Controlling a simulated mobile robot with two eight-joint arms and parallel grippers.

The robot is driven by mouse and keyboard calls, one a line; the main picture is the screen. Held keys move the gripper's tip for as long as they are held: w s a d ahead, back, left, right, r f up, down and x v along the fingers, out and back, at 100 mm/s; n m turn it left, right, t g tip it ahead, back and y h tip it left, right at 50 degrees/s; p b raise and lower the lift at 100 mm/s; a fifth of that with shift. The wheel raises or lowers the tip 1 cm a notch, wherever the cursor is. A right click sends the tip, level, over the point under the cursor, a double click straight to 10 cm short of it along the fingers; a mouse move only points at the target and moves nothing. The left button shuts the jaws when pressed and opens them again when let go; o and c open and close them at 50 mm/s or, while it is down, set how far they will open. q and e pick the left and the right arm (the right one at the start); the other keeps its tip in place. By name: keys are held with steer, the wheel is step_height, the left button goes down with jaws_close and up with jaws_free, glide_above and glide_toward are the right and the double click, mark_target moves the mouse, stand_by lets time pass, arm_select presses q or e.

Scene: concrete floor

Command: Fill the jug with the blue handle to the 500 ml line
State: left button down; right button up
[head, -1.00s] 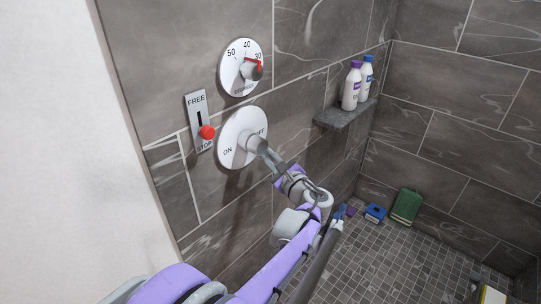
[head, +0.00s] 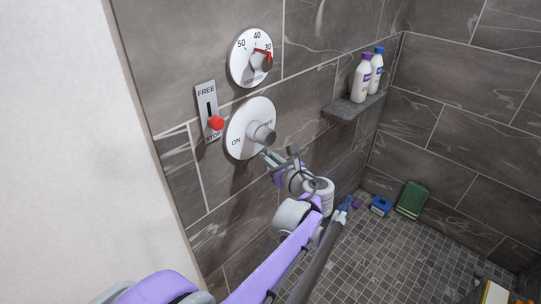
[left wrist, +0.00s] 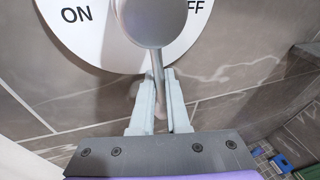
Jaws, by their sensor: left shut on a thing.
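The round white ON/OFF plate (head: 239,140) is on the tiled wall, with a grey knob (head: 262,136) at its centre. In the left wrist view the knob (left wrist: 156,20) has a thin lever (left wrist: 158,66) hanging down, between the ON and OFF marks. My left gripper (head: 276,160) is just below the knob, its fingers (left wrist: 156,88) closed around the lever's lower part. Above is a temperature dial (head: 246,73) with a red mark near 30. I cannot make out a jug with a blue handle. My right gripper is not in view.
A FREE/STOP slider (head: 207,112) with a red knob is at left. Two bottles (head: 361,78) stand on a corner shelf (head: 350,107). A blue item (head: 381,206) and a green container (head: 412,199) are on the floor by the wall. Open tiled floor (head: 400,255) lies right of my arm.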

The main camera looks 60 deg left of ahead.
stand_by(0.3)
arm_select(q)
steer(key=c, duration=0.9)
jaws_free()
steer(key=d+r, duration=0.2)
steer(key=d, duration=0.8)
steer(key=shift+d, duration=0.35)
steer(key=shift+w, duration=0.1)
